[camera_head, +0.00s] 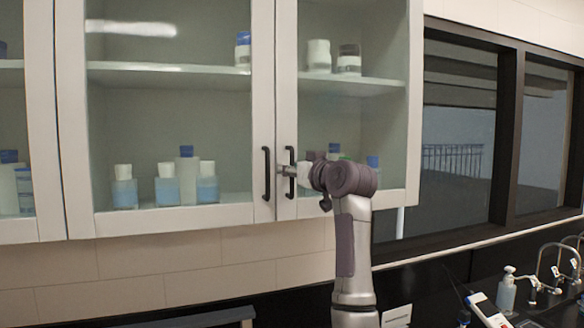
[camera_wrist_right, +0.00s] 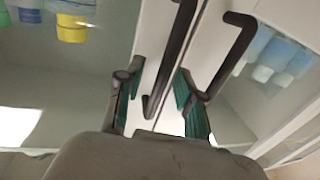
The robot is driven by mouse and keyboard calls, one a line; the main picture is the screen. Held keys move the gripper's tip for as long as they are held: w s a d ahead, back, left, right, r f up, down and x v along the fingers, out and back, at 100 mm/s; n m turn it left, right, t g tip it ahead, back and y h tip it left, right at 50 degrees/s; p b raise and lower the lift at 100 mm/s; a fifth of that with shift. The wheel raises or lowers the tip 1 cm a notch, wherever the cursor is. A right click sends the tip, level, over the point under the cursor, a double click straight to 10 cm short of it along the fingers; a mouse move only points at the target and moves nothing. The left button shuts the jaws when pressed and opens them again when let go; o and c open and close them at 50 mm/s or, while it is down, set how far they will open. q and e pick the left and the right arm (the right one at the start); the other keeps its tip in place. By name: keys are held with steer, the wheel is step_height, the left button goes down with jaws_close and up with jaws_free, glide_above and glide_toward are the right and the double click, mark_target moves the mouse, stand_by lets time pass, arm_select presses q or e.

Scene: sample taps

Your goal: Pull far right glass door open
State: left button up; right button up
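The far right glass door (camera_head: 350,120) of the white wall cabinet is shut, flush with its neighbour. Its black vertical handle (camera_head: 291,158) is on the door's left edge. My right gripper (camera_head: 286,170) is at the handle's lower half, reaching in from the right. In the right wrist view, my right gripper (camera_wrist_right: 158,100) has its two teal-padded fingers apart, with a dark handle bar (camera_wrist_right: 168,65) between them. I see a gap on both sides of the bar; contact is not clear. My left gripper is not in view.
The neighbouring door's handle (camera_head: 266,173) is close by on the left; in the wrist view it (camera_wrist_right: 235,50) lies just outside the right-hand finger. Bottles (camera_head: 187,180) stand inside the cabinet. A soap bottle (camera_head: 506,292) and taps (camera_head: 560,262) are at the lower right.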

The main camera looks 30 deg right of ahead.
jaws_close()
